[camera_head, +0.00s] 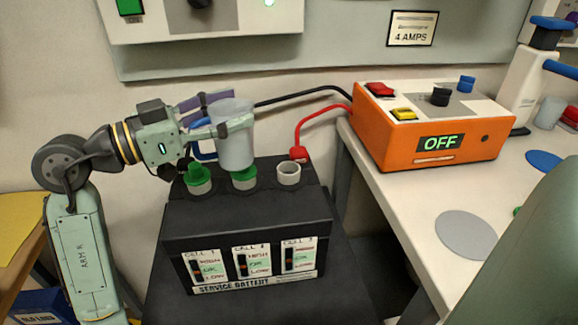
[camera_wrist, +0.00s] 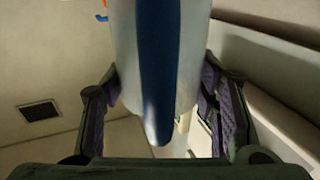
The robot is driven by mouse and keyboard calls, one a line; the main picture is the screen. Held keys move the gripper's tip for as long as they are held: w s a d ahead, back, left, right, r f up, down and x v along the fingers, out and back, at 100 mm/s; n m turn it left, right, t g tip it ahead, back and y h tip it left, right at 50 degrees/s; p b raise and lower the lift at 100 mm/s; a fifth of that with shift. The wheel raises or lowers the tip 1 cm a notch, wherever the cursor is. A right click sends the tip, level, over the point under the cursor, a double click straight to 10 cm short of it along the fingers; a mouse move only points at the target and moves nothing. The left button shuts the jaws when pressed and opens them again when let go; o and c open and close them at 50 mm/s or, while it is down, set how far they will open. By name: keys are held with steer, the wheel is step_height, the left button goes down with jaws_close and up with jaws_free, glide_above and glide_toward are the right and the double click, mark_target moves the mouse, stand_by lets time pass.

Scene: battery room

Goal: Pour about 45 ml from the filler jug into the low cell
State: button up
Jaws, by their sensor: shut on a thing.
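My gripper (camera_head: 217,114) is shut on the filler jug (camera_head: 236,150), a translucent grey jug with a blue handle. The wrist view shows the handle (camera_wrist: 156,70) between the two finger pads. The jug looks roughly upright, held above the battery (camera_head: 240,215) near the middle opening. Cell 3 at the right has an open grey neck (camera_head: 289,173) with no cap. Green caps sit on the cell 1 neck (camera_head: 198,176) and cell 2 neck (camera_head: 244,178). Three level gauges labelled HIGH, OK and LOW are on the front; the cell 3 gauge (camera_head: 299,257) is too small to read surely.
An orange charger (camera_head: 430,130) showing OFF stands on the white bench (camera_head: 405,210) at the right. A red clamp (camera_head: 298,153) with its red cable is behind the cell 3 neck, and a black cable runs behind the jug. A grey disc (camera_head: 468,234) lies on the bench.

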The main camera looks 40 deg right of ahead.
steer(key=shift+d+r+p, duration=0.15)
steer(key=shift+r+p, duration=0.35)
steer(key=shift+r, duration=0.25)
step_height(320, 180, up, 3)
steer(key=shift+r+p, duration=0.1)
steer(key=shift+p, duration=0.85)
